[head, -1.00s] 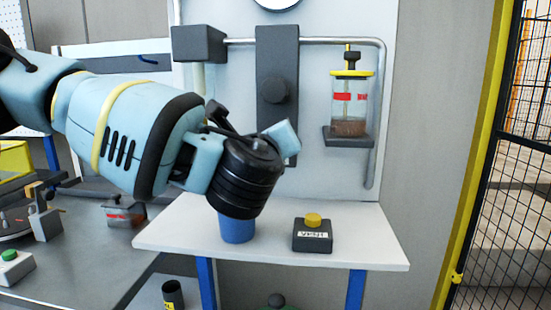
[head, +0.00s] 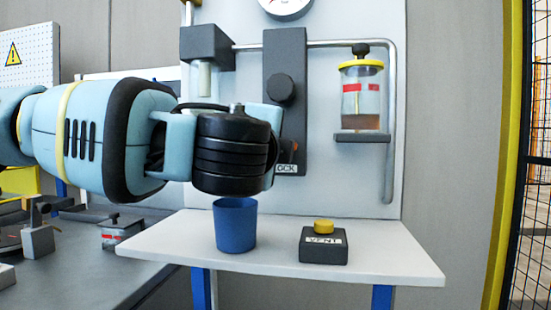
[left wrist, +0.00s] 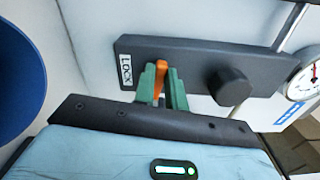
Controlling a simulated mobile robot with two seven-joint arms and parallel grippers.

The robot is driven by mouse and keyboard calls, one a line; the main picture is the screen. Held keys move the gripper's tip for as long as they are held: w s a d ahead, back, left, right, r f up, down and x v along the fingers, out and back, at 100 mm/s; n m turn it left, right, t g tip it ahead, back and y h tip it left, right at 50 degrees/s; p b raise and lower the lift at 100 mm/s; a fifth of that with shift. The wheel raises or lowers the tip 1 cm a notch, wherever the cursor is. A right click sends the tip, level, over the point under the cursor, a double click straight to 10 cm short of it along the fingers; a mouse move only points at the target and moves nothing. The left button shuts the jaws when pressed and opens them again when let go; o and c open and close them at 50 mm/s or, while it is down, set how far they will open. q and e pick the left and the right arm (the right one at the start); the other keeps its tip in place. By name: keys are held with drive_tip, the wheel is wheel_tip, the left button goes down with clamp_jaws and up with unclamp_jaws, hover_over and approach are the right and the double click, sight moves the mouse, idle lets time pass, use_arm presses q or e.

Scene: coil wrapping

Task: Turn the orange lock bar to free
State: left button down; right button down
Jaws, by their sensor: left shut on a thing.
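In the left wrist view the orange lock bar (left wrist: 160,80) shows between the green fingers of my left gripper (left wrist: 162,82), which are shut on it. The bar is at the edge of the dark plate (left wrist: 190,55), near the white LOCK label (left wrist: 125,70). How far the bar is turned is hard to tell. In the head view the plate (head: 285,55) hangs upright on the panel, with part of the label (head: 286,169) at its lower end. My right gripper is not in view.
A round dark knob (head: 281,90) sticks out of the plate above my wrist. Below stand a blue cup (head: 236,228) and a VENT button box (head: 323,245) on a white shelf (head: 400,265). A yellow-lidded jar (head: 361,95) is right; a gauge (head: 287,5) is above.

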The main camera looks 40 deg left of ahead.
use_arm(q)
drive_tip(key=shift+f+n+b, duration=0.15)
drive_tip(key=shift+n+b, duration=0.5)
drive_tip(key=shift+n, duration=0.35)
drive_tip(key=c, duration=1.4)
unclamp_jaws()
drive_tip(key=shift+c, duration=0.2)
drive_tip(key=v, duration=0.8)
drive_tip(key=shift+p, duration=0.3)
drive_tip(key=shift+a, duration=0.1)
